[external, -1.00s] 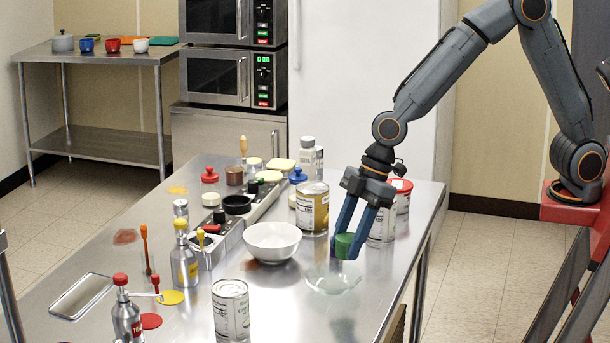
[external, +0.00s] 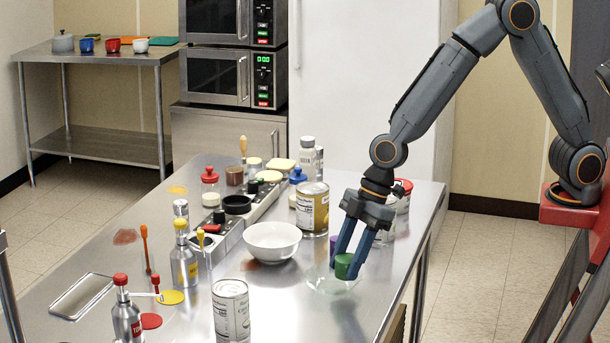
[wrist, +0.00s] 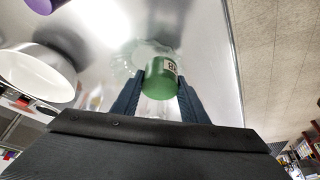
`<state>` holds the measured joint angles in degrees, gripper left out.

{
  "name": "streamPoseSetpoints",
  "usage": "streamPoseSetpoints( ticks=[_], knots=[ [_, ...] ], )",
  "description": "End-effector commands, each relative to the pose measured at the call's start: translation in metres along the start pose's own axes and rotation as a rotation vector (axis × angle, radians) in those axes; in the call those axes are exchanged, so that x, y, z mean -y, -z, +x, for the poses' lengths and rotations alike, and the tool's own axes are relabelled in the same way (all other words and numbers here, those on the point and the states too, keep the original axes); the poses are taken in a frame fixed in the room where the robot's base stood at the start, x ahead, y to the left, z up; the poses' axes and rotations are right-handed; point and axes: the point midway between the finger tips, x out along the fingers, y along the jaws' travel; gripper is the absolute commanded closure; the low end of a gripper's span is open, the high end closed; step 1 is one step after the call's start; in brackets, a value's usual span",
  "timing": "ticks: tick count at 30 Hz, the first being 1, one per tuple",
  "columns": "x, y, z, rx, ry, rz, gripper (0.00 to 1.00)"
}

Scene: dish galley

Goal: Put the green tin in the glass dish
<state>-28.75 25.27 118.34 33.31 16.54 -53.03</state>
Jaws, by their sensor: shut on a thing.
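The green tin (external: 343,267) is held between the two fingers of my gripper (external: 349,262), which is shut on it. The tin also shows between the fingers in the wrist view (wrist: 161,78), with a white label on its side. The clear glass dish (external: 324,284) lies on the steel table directly below the tin. In the wrist view the dish (wrist: 125,64) shows behind and around the tin. The tin is at or just above the dish's rim; I cannot tell whether it touches the dish.
A white bowl (external: 272,241) stands left of the dish. A purple thing (external: 333,243) is just behind my fingers. A large yellow-labelled can (external: 312,209) stands behind, and a pale can (external: 231,311) stands at the front. The table's right edge is close by.

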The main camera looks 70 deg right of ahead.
Motion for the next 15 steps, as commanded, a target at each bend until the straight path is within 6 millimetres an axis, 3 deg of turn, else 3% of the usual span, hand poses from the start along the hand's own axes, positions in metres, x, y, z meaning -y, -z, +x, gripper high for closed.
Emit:
streamPoseSetpoints(
  ticks=[12, 13, 15],
  knots=[
    [0.0000, -0.0021, 0.0054, -0.001, 0.000, 0.000, 0.86],
    [0.0001, -0.0023, 0.0054, 0.000, 0.000, 0.000, 0.55],
    [0.0001, -0.0023, 0.0054, 0.000, 0.000, 0.000, 0.43]
  ],
)
